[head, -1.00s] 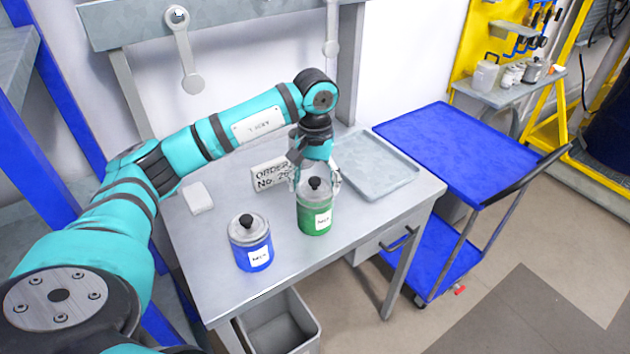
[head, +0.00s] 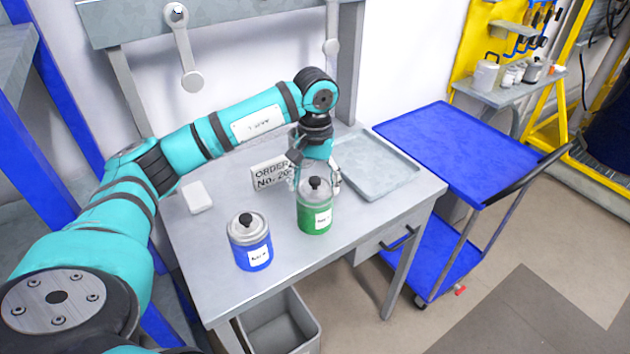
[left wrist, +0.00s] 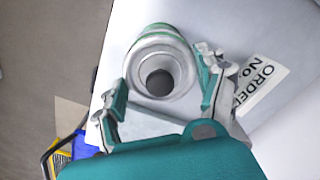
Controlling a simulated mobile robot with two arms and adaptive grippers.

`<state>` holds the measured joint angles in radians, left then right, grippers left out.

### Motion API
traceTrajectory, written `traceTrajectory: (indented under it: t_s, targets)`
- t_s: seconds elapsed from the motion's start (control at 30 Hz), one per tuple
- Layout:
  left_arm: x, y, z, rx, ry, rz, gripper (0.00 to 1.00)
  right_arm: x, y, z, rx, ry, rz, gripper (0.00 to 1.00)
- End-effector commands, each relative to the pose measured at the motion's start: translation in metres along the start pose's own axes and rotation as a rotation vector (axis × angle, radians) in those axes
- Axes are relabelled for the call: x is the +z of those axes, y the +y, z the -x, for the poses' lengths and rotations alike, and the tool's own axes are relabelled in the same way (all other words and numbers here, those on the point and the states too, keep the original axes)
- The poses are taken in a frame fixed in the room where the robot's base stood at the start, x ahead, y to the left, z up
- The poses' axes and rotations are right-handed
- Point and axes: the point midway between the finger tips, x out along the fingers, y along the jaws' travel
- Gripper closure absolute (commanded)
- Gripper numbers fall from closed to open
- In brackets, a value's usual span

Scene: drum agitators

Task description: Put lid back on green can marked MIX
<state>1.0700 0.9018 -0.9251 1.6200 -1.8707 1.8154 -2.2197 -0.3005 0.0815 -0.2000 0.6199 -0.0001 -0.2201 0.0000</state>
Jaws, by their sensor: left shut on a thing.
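The green can (head: 316,219) stands upright near the front right of the grey workbench; the writing on its white label is too small to read. A grey lid (head: 314,194) with a black knob is at its top. In the left wrist view the lid (left wrist: 181,80) lies between the fingers, with a green band of the can behind it. My left gripper (head: 317,177) reaches down from behind and is shut on the lid. I cannot tell whether the lid is fully seated. My right gripper is not in view.
A blue can (head: 253,257) with its lid on stands to the left. An order sign (head: 270,175), a white block (head: 197,197) and a grey tray (head: 407,178) are on the bench (head: 215,285). A blue cart (head: 460,150) stands at the right, and a grey bin (head: 283,335) below.

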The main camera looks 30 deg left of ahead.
Motion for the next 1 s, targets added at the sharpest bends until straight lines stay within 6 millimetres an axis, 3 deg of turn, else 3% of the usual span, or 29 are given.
traceTrajectory:
  t_s: [0.23,0.27,0.43,1.0]
  targets:
    - [-0.0001,-0.0001,0.0002,0.0,0.0,0.0,0.49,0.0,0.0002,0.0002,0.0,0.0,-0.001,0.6]
    - [-0.0001,-0.0001,0.0002,0.0,0.0,0.0,0.24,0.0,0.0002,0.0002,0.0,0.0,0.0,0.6]
    - [0.0,-0.0001,0.0002,0.0,0.0,0.0,0.02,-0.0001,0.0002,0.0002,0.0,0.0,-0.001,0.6]
    - [-0.0001,0.0,0.0046,0.0,0.001,0.0,0.0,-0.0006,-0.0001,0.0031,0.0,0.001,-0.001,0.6]
